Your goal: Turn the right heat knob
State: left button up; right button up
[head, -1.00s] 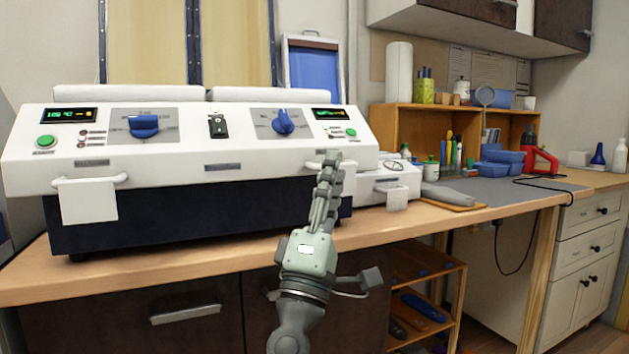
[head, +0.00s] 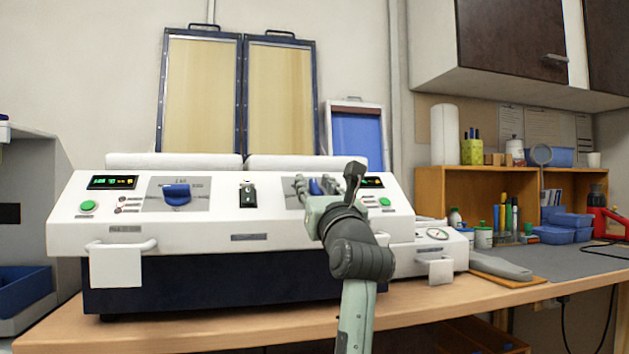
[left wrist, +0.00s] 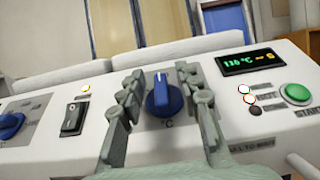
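The right heat knob (head: 316,187) is blue and sits on the right part of the white machine's sloped front panel. In the left wrist view the knob (left wrist: 163,96) stands nearly upright, with a pale mark at its top. My left gripper (head: 328,180) is in front of it and partly hides it in the head view. In the left wrist view my left gripper (left wrist: 159,73) is open, one finger on each side of the knob. Gaps show between the fingers and the knob. My right gripper is not in view.
The left blue knob (head: 177,194), a black switch (head: 247,195) and a green button (left wrist: 298,93) share the panel. A lit display (left wrist: 250,60) reads about 130 °C. A white handle (head: 122,246) projects from the machine's front left. A smaller white device (head: 440,240) stands at right.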

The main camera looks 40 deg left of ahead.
pick_arm(q)
jog(key=shift+w+a+r, duration=0.2)
jog(key=shift+w+a, duration=0.1)
jog(key=shift+a, duration=0.05)
jog(key=shift+c, duration=0.4)
grip_shut()
jog(key=shift+f+n+g, duration=0.1)
jog(key=shift+n+g, duration=0.2)
